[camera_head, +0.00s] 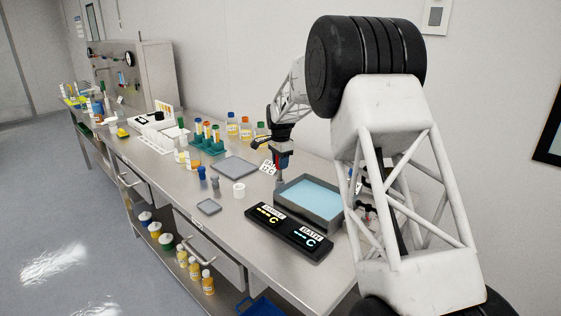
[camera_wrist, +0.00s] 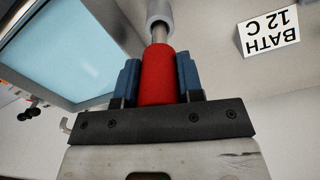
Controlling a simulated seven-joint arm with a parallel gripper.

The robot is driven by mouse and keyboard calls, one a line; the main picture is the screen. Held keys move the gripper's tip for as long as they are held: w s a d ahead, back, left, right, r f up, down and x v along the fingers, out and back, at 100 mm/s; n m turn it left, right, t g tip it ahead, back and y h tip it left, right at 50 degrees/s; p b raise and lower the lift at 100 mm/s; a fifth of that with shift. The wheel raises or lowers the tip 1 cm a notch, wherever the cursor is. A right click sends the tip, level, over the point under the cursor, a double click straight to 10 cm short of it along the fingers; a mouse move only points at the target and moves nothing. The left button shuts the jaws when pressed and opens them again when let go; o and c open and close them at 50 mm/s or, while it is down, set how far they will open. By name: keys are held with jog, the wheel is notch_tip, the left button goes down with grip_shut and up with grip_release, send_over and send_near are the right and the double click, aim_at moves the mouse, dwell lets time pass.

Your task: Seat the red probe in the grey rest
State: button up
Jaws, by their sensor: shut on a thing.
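My gripper (camera_head: 281,166) is beside the far left corner of the bath. It is shut on the red probe (camera_wrist: 158,76), with blue fingers on both sides of the red handle. The red shows small between the fingers in the head view (camera_head: 284,161). The probe's metal shaft (camera_wrist: 159,35) runs from the handle to a light grey cylinder (camera_wrist: 159,9), which looks like the grey rest. The cylinder is cut off by the frame's top edge. I cannot tell how far the shaft is inside it. In the head view the rest is too small to make out clearly.
The bath (camera_head: 308,221) of pale blue liquid stands right by my gripper. A card reading "BATH 12 C" (camera_wrist: 269,29) is close on the other side. A black display unit (camera_head: 288,231), a white cup (camera_head: 239,190) and a grey plate (camera_head: 235,167) are nearby on the bench.

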aim_at(280, 181)
jog(key=shift+f, duration=2.05)
jog(key=o, duration=1)
jog(key=shift+r, duration=3.85)
